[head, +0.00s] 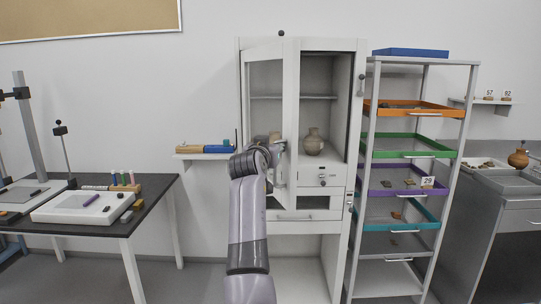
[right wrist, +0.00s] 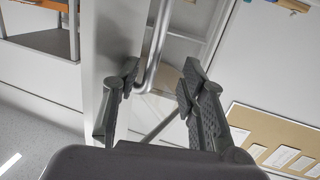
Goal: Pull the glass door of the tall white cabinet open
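The tall white cabinet (head: 262,227) stands against the wall in the head view. Its glass door (head: 292,100) is hinged at the left and stands partly open, swung out towards me. A brown jug (head: 313,142) shows inside on a shelf. My right gripper (head: 274,158) is at the door's free edge, partly hidden by my own wrist. In the right wrist view my right gripper (right wrist: 160,82) is open, its fingers apart. The curved metal handle (right wrist: 155,50) of the door shows between the fingertips; I cannot tell whether they touch it. My left gripper is not in view.
A rack with coloured trays (head: 413,107) stands close on the cabinet's right. A black table (head: 150,190) with tools is at the left. A small wall shelf (head: 200,156) holds a blue item beside the cabinet. Floor between table and cabinet is clear.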

